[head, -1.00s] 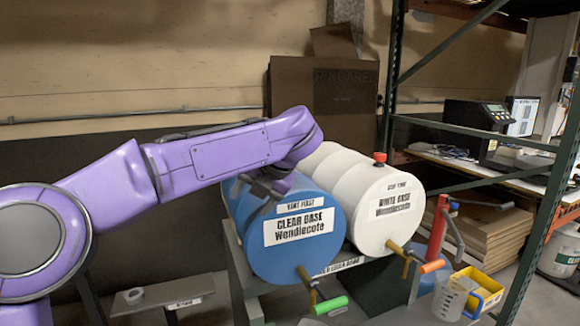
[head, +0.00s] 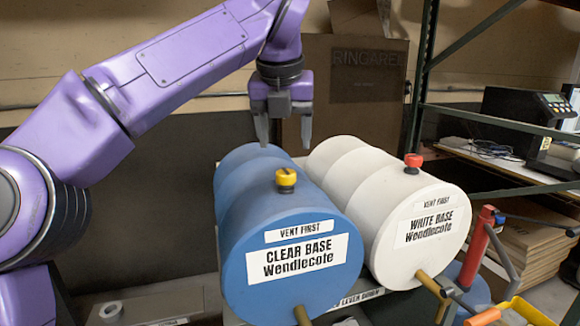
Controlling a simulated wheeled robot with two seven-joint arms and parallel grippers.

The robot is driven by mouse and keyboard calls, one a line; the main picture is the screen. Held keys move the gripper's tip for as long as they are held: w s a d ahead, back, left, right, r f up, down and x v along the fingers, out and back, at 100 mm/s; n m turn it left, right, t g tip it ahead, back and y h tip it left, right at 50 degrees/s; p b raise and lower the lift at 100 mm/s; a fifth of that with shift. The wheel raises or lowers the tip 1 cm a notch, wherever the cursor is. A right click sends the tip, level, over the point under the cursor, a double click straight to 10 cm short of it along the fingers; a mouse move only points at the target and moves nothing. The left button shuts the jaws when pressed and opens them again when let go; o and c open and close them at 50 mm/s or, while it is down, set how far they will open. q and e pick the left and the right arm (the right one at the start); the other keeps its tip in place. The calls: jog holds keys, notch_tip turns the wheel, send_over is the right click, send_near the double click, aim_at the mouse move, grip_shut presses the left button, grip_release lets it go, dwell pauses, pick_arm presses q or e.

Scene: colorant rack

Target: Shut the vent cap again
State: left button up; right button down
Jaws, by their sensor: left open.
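The blue drum (head: 240,205), labelled CLEAR BASE, lies on its side. A yellow vent cap (head: 286,177) sits upright on its top near the front end, with a dark band below the yellow top. I cannot tell for certain how tightly the cap is seated. My left gripper (head: 285,142) is open and empty, fingers pointing down, above and behind the cap and apart from it. The white drum (head: 375,190), labelled WHITE BASE, lies to the right with a red vent cap (head: 413,162). My right gripper is not in view.
Brass taps show below the blue drum (head: 302,316) and the white drum (head: 428,281). A red upright cylinder (head: 478,246) and a green shelf frame (head: 500,122) stand at the right. A cardboard box (head: 350,90) is behind. Air above the drums is open.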

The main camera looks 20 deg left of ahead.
aim_at(286, 172)
pick_arm(q)
jog(key=b+x, duration=0.1)
jog(key=x, duration=0.7)
jog(key=c, duration=1)
